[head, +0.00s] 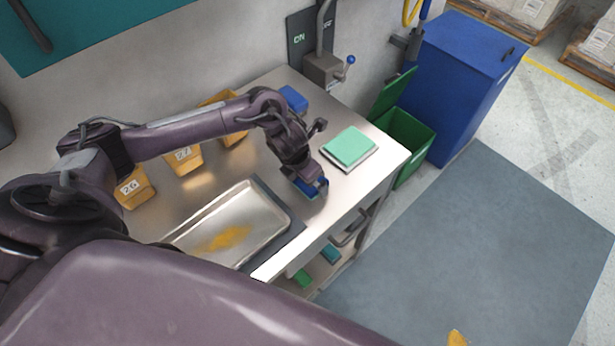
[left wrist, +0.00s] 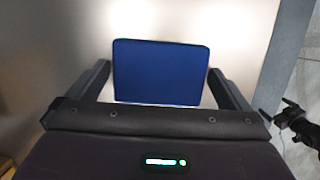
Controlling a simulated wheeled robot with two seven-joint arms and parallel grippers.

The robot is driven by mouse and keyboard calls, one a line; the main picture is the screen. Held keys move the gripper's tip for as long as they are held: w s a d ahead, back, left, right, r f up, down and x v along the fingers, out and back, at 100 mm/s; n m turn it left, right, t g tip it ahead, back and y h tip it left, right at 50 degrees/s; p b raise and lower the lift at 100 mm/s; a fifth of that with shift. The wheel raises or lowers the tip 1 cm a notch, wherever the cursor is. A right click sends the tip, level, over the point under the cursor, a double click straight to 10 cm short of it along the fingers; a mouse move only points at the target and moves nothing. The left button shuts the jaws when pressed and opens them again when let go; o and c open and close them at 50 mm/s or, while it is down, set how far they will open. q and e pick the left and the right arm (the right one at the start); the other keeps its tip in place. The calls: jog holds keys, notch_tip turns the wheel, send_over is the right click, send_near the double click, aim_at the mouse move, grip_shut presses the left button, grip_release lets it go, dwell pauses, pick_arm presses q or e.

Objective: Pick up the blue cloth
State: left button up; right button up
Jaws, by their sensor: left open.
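The blue cloth (left wrist: 161,72) is a flat, folded rectangle on the metal bench top. In the left wrist view it lies between the two fingers of my left gripper (left wrist: 157,78), with pale gaps on both sides. The gripper is open and points down at the cloth. In the head view the left gripper (head: 311,190) is low over the bench near its front edge, and hides most of the blue cloth (head: 306,189). I cannot tell how far the fingertips are above the bench. My right gripper does not show in the head view.
A green folded cloth (head: 349,147) lies right of the gripper. A metal tray (head: 215,215) with orange powder is left of it. Numbered yellow bins (head: 184,160) and a blue item (head: 293,99) stand behind. A green bin (head: 408,135) and blue cabinet (head: 460,75) are beyond the bench.

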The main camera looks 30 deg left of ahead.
pick_arm(q)
jog(key=c, duration=0.8)
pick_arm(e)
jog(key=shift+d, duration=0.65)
